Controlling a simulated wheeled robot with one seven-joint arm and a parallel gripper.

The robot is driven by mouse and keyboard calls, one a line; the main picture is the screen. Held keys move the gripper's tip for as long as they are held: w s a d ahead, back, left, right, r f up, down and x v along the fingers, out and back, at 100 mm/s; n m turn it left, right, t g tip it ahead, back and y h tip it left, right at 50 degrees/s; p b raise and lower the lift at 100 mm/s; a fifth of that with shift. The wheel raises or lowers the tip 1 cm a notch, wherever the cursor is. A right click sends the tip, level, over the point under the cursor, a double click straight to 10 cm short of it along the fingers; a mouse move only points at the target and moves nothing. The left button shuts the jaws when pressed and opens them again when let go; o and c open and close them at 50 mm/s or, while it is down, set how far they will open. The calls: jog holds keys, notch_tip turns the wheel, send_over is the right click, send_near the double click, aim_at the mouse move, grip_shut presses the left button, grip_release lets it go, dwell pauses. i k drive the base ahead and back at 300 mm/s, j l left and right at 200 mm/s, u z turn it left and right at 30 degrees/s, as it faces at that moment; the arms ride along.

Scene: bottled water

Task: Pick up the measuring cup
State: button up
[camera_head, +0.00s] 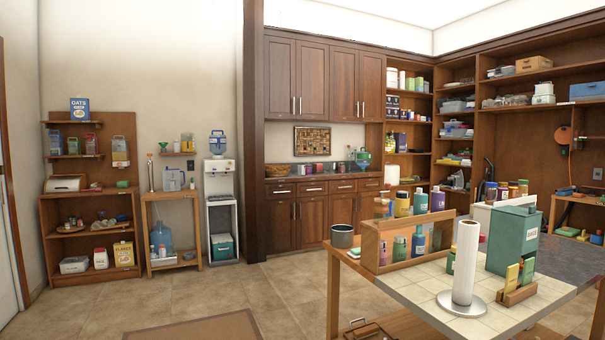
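A clear jug-like vessel (173,180) stands upright on the small wooden stand (171,196) left of the water dispenser. It looks like the measuring cup, but it is too small in the picture to be sure. A tall thin item stands close to its left. My gripper is not in view, so its state and its distance from the cup do not show.
A white water dispenser (220,185) and a wooden shelf (112,127) flank the stand. A blue water bottle (161,236) sits on its lower level. A tiled table (418,287) with a paper-towel roll (466,262) fills the right foreground. Open floor (278,290) lies between.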

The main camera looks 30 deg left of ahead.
aim_at(301, 168)
jog(key=k, duration=0.65)
jog(key=u, duration=1.65)
jog(key=i+j+u, duration=0.25)
jog(key=i+u, duration=0.15)
jog(key=i, duration=0.15)
jog(key=i+u, duration=0.4)
jog(key=i, duration=0.2)
jog(key=i+l+z, duration=0.1)
jog(key=i+z, duration=0.15)
jog(key=i, duration=0.35)
jog(key=i+z, duration=0.25)
jog(key=i, duration=0.35)
jog(key=i+j+z, duration=0.25)
jog(key=i, duration=0.35)
jog(key=i+z, duration=0.2)
jog(key=i, duration=0.4)
jog(key=i+j+z, duration=0.2)
jog(key=i, duration=0.4)
jog(key=i+z, duration=0.2)
jog(key=i, duration=0.4)
jog(key=i+l+z, duration=0.25)
jog(key=i+z, duration=0.2)
jog(key=i, duration=0.25)
jog(key=i+z, duration=0.4)
jog(key=i, duration=0.3)
jog(key=i+j+z, duration=0.3)
jog(key=i+z, duration=0.15)
jog(key=i, duration=0.25)
jog(key=i+z, duration=0.25)
jog(key=i, duration=1.75)
